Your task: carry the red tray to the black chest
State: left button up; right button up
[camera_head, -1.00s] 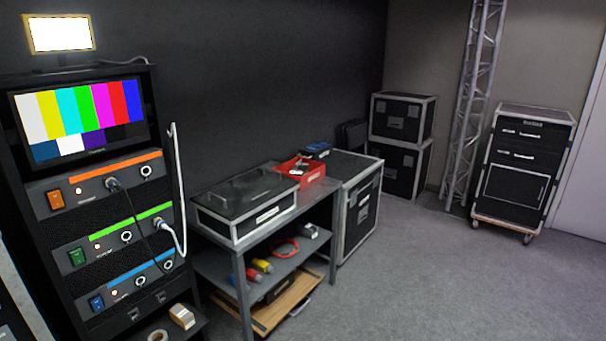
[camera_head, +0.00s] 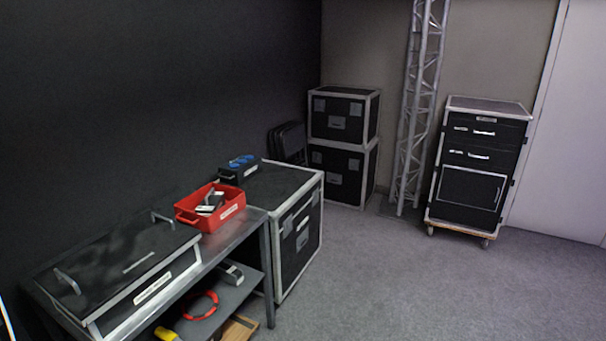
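The red tray (camera_head: 228,215) sits on the far end of the grey metal bench (camera_head: 251,232), with a few small dark and pale items inside it and a white label on its front. A black chest with silver edges (camera_head: 301,238) stands on the floor just beyond the bench end. Several other black cases are in view, and I cannot tell which is the task's chest. One is the wheeled black drawer case (camera_head: 476,190) at the right. Neither of my grippers shows in the head view.
A long lidded case (camera_head: 125,268) lies on the bench's near part. A blue-and-black box (camera_head: 240,168) is on the nearer black chest. Two stacked cases (camera_head: 342,142) and a truss tower (camera_head: 414,110) stand at the back. The grey floor (camera_head: 410,285) at right is clear.

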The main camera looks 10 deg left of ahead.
aim_at(278, 184)
jog(key=i+u, duration=0.15)
jog(key=i, duration=0.4)
jog(key=i+l+u, duration=0.2)
jog(key=i, duration=0.35)
jog(key=i+l+u, duration=0.15)
jog(key=i, duration=0.4)
